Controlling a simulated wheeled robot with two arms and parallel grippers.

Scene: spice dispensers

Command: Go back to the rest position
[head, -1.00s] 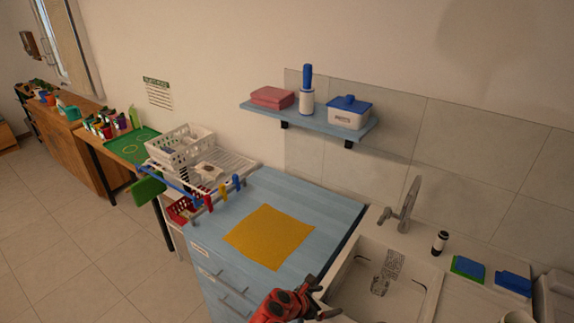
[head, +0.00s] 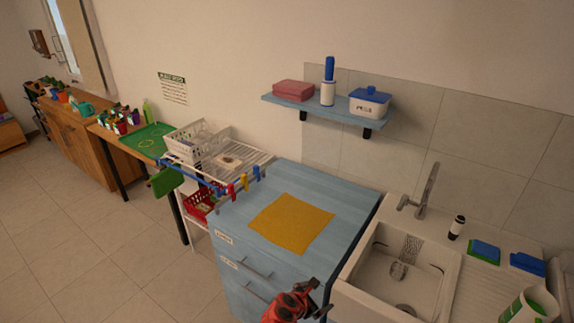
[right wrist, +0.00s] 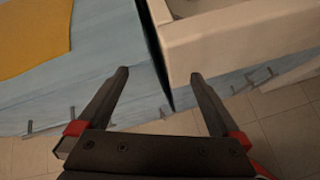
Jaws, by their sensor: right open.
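My right gripper (head: 318,299) is at the bottom of the head view, in front of the gap between the blue cabinet (head: 340,197) and the white sink (head: 353,292). It is open and empty. In the right wrist view its two dark fingers (right wrist: 160,75) are spread wide with nothing between them. The cabinet's front edge and the sink's front edge lie beyond the fingertips. My left gripper is not in view.
A yellow cloth (head: 291,223) lies on the cabinet top. A dish rack (head: 228,165) with clothes pegs stands to its left. A shelf (head: 300,107) holds a pink stack, a roller and a lidded box. Sponges (head: 484,252) lie right of the faucet (head: 424,195). Floor at left is clear.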

